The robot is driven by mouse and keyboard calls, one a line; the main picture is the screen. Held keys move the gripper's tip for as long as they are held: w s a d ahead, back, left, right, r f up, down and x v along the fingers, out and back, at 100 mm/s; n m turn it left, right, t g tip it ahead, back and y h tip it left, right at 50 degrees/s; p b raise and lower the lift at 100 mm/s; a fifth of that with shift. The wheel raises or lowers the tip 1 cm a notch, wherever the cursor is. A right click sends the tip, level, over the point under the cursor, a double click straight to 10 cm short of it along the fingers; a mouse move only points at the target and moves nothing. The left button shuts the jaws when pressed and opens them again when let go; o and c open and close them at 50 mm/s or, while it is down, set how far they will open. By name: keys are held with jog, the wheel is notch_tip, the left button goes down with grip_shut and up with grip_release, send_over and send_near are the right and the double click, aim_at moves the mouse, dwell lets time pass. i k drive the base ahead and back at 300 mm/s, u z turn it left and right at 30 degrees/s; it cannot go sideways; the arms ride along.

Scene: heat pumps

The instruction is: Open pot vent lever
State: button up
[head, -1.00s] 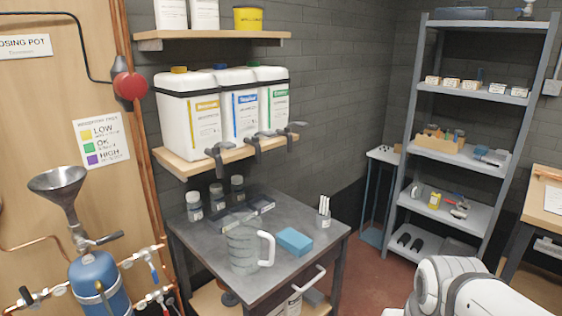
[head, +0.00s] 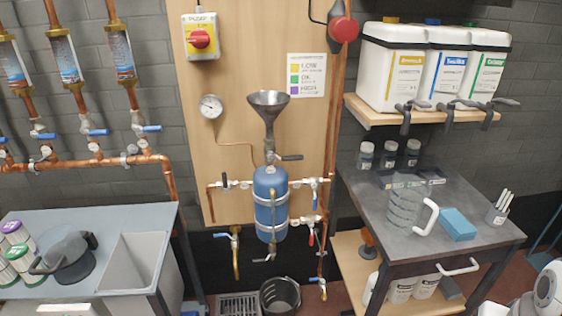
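The blue dosing pot (head: 263,212) stands upright against the wooden board in the middle of the head view. A grey metal funnel (head: 268,105) sits above it. A dark lever (head: 291,158) sticks out to the right between funnel and pot. No readable label marks which is the vent lever. My gripper is out of view; only a white part of my arm (head: 547,290) shows at lower right.
A grey bench (head: 440,205) with a clear jug (head: 405,205) and blue block (head: 458,224) stands right. A sink unit (head: 140,265) stands left. A black bucket (head: 280,297) is on the floor below the pot. A pressure gauge (head: 211,106) hangs upper left.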

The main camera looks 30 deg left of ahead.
aim_at(226, 190)
jog(key=u, duration=1.7)
jog(key=k, duration=1.15)
jog(key=u, duration=0.7)
jog(key=i, duration=2.1)
jog(key=z, duration=0.5)
jog(key=k, duration=0.9)
jog(key=z, duration=0.05)
